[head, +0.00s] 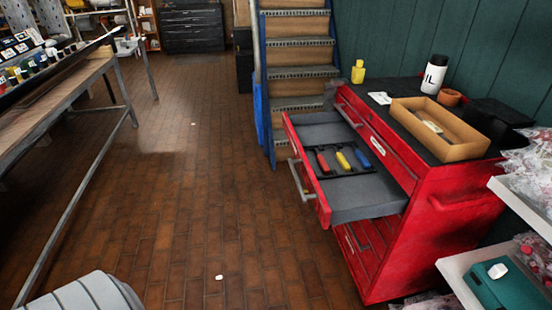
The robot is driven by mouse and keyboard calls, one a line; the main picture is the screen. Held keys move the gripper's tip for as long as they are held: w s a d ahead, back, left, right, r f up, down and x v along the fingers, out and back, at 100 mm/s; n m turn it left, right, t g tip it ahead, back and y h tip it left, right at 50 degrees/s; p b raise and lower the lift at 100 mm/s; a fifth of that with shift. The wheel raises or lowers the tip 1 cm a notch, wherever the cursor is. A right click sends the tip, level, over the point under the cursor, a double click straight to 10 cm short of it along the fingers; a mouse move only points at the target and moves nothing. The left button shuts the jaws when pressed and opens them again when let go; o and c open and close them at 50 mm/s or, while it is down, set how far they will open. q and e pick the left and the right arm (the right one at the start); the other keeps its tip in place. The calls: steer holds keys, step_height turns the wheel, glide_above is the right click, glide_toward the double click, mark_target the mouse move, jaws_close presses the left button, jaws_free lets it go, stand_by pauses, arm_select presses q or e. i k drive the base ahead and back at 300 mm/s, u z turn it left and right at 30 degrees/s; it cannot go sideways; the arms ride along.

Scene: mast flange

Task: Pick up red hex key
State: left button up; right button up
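A red-handled tool (322,162), which looks like the red hex key, lies in a black tray in the open top drawer (368,203) of a red tool cabinet (440,215). A yellow-handled tool (343,161) and a blue-handled tool (361,158) lie to its right in the same tray. Their metal shafts are too small to make out. Neither of my grippers is in view.
On the cabinet top stand an open cardboard box (462,150), a white bottle (434,74), a clay pot (449,97) and a yellow bottle (358,72). Stairs (298,71) rise behind. A workbench (58,95) is at left. The brick floor (215,225) between is mostly clear.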

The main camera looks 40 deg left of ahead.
mark_target(324, 168)
steer(key=u, duration=0.75)
steer(key=i, duration=0.7)
steer(key=u, duration=0.45)
steer(key=i, duration=0.65)
steer(key=u, duration=0.45)
steer(key=k, duration=1.3)
steer(key=z, duration=0.2)
steer(key=i, duration=0.7)
steer(key=z, duration=0.7)
